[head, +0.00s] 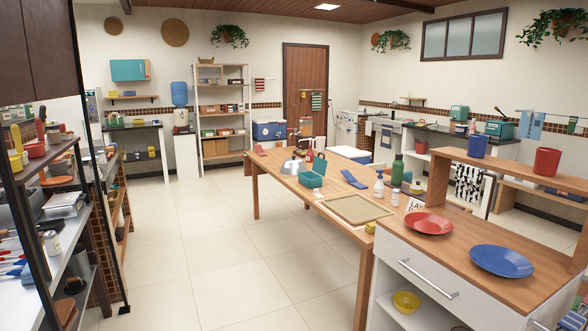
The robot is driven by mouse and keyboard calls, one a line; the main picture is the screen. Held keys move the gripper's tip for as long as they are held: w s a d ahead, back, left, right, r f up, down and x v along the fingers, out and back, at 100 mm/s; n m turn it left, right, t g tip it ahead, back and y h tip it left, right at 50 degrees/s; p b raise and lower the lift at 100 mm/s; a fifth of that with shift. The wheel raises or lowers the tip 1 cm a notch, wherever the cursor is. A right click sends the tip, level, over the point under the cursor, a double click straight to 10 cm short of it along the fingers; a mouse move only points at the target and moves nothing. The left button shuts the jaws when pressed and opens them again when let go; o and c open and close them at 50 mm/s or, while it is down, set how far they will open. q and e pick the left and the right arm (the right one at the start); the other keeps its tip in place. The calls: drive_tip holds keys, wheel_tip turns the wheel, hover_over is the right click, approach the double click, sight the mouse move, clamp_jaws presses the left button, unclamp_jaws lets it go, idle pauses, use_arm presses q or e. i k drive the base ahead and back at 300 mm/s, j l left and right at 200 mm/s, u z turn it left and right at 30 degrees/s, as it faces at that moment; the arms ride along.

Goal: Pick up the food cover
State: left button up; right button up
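A shiny silver dome (293,167), which looks like the food cover, sits near the far left part of the long wooden table (318,199). It is small in the head view, and its handle and details cannot be made out. A teal open box (312,180) stands just to its right and nearer to me. Neither of my grippers shows in the head view.
A white cabinet (428,268) with red (428,223) and blue plates (501,261) is at right. Shelves (62,235) line the left. Tiled floor (190,250) between is clear.

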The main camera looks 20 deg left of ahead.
sight(293, 165)
drive_tip(key=i+j+u, duration=0.7)
drive_tip(key=i+u, duration=0.65)
drive_tip(key=i, duration=1.5)
